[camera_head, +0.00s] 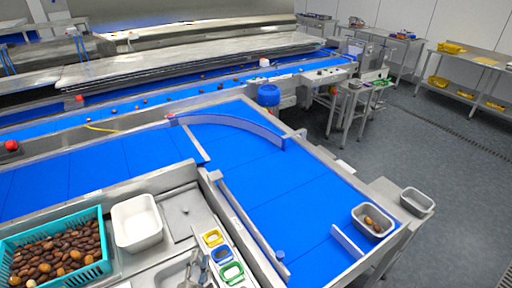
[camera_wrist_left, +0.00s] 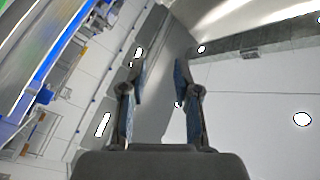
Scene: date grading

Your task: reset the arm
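My left gripper (camera_head: 197,265) shows at the bottom edge of the head view, over the steel worktop by the coloured frames. In the left wrist view its two fingers (camera_wrist_left: 160,72) stand apart with nothing between them, so it is open and empty. My right gripper is in neither view. A teal crate (camera_head: 104,232) full of brown dates stands at the lower left. A grey tray (camera_head: 361,233) with a few dates sits at the right end of the blue belt.
An empty white tub (camera_head: 137,222) stands beside the crate. Yellow, blue and green frames (camera_head: 231,272) lie close to the gripper. A low steel rail (camera_head: 240,218) edges the blue belt (camera_head: 290,205). An empty grey tray (camera_head: 417,201) stands at the right.

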